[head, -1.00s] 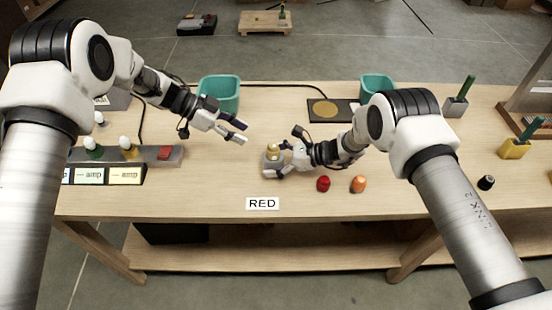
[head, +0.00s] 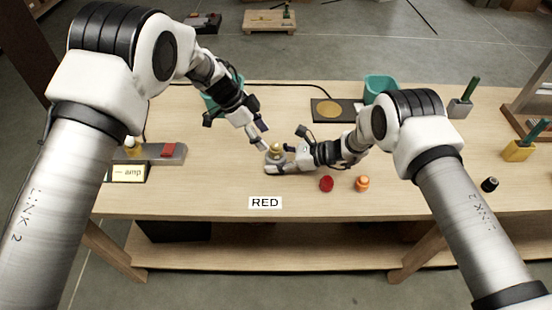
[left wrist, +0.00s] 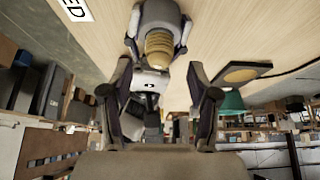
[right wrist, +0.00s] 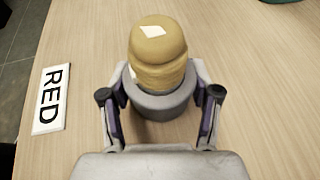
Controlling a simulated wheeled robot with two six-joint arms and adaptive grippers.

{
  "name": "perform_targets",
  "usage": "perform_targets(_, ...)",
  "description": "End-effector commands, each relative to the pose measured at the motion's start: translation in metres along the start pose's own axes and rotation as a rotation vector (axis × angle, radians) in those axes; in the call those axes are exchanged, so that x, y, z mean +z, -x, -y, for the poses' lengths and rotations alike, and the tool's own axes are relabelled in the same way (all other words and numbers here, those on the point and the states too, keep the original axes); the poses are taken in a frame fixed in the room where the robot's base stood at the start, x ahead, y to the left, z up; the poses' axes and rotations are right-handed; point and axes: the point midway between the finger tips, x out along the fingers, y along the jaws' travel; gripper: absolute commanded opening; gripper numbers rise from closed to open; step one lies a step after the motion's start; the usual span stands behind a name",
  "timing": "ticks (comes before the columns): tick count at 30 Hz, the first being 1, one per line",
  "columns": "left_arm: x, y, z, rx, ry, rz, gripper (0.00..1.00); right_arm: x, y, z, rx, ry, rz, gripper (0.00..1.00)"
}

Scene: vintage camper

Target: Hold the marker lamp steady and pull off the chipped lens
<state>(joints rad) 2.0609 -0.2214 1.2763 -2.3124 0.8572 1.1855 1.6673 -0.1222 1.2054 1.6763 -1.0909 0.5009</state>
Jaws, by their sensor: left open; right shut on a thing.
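The marker lamp has a grey round base (right wrist: 160,104) and an amber ribbed lens (right wrist: 157,52) with a pale chip mark on top. It stands on the bench, and the lens also shows in the head view (head: 277,148). My right gripper (right wrist: 160,98) is shut on the lamp's grey base, one finger on each side; it also shows in the head view (head: 282,160). My left gripper (head: 262,138) is open just above and left of the lamp. In the left wrist view the lens (left wrist: 159,48) lies ahead of the open left fingers (left wrist: 155,80), with nothing between them.
A red lens (head: 326,184) and an orange lens (head: 362,183) lie right of the lamp. A RED label (head: 265,202) lies in front. A black pad with a gold disc (head: 329,110) and a teal bin (head: 380,88) stand behind.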

Motion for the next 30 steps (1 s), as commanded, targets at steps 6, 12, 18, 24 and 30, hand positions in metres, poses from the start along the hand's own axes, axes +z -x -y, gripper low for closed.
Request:
perform_targets(6, 0.000, -0.037, 0.000, 0.002, 0.000, -0.001, 0.60, -0.001, 0.000, -0.001, 0.001, -0.001, -0.002, 0.16)
perform_targets(12, -0.001, -0.054, 0.000, 0.000, 0.000, -0.001, 0.60, -0.001, 0.000, -0.001, 0.000, -0.001, -0.002, 0.16)
perform_targets(18, 0.000, -0.056, 0.000, -0.001, 0.000, -0.002, 0.60, -0.002, 0.000, -0.001, 0.001, -0.002, -0.003, 0.16)
perform_targets(24, 0.000, -0.055, 0.000, 0.000, 0.000, -0.002, 0.14, -0.002, -0.001, -0.001, 0.001, -0.002, -0.003, 0.16)
perform_targets(30, 0.000, -0.055, 0.000, -0.001, 0.000, -0.001, 0.00, -0.002, -0.001, -0.001, 0.001, -0.001, -0.002, 0.16)
